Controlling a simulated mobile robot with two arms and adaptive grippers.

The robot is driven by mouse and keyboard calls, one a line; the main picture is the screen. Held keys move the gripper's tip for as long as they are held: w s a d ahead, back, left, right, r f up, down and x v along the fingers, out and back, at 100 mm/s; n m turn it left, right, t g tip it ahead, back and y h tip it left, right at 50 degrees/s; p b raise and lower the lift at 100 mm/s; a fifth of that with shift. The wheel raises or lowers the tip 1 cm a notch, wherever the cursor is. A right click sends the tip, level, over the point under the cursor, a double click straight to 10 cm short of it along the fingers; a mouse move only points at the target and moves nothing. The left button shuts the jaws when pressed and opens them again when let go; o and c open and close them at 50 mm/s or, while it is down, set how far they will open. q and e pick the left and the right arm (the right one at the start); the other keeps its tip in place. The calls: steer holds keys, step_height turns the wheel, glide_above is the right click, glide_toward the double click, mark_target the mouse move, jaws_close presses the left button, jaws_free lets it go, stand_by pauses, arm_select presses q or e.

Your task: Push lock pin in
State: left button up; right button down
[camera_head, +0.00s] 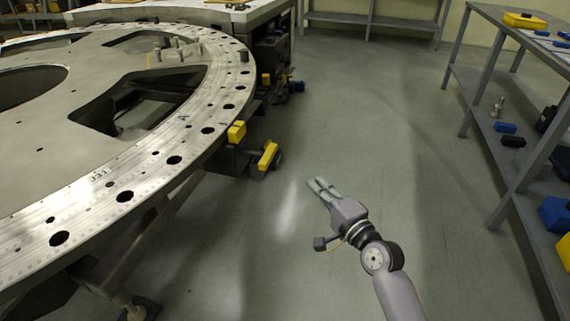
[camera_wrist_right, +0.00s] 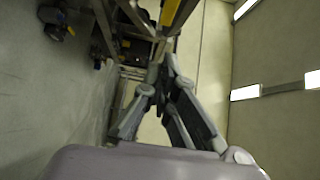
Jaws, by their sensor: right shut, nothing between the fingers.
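The large round turret plate (camera_head: 130,195) fills the left of the head view, with a ring of dark holes along its rim. I cannot tell which of these is the lock pin. My right gripper (camera_head: 318,186) is shut and empty, over the open floor to the right of the plate, apart from it. Its fingers (camera_wrist_right: 166,80) also show in the wrist view. My left gripper is not in view.
Yellow and black blocks (camera_head: 237,132) are mounted at the plate's edge, with another yellow part (camera_head: 268,155) just below. A grey shelf rack (camera_head: 480,85) with blue and yellow bins stands at the right. The floor (camera_head: 350,100) between is clear.

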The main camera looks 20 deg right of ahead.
glide_toward(275, 153)
steer(key=w+d, duration=0.2)
steer(key=w, duration=0.1)
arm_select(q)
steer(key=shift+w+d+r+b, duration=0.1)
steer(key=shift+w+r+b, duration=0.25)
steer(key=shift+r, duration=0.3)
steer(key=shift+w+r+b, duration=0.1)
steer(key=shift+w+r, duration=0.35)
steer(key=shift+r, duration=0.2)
arm_select(e)
steer(key=shift+w+a+f, duration=0.15)
steer(key=shift+w+a, duration=0.85)
steer(key=shift+a, duration=0.25)
steer(key=shift+a, duration=0.15)
steer(key=shift+w+a+p, duration=0.25)
steer(key=shift+w+a, duration=0.3)
steer(key=shift+a, duration=0.15)
steer(key=shift+w+a+p, duration=0.25)
steer(key=shift+w+a, duration=0.25)
steer(key=shift+a, duration=0.25)
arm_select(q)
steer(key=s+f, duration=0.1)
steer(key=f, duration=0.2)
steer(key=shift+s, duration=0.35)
arm_select(e)
steer(key=shift+s, duration=0.1)
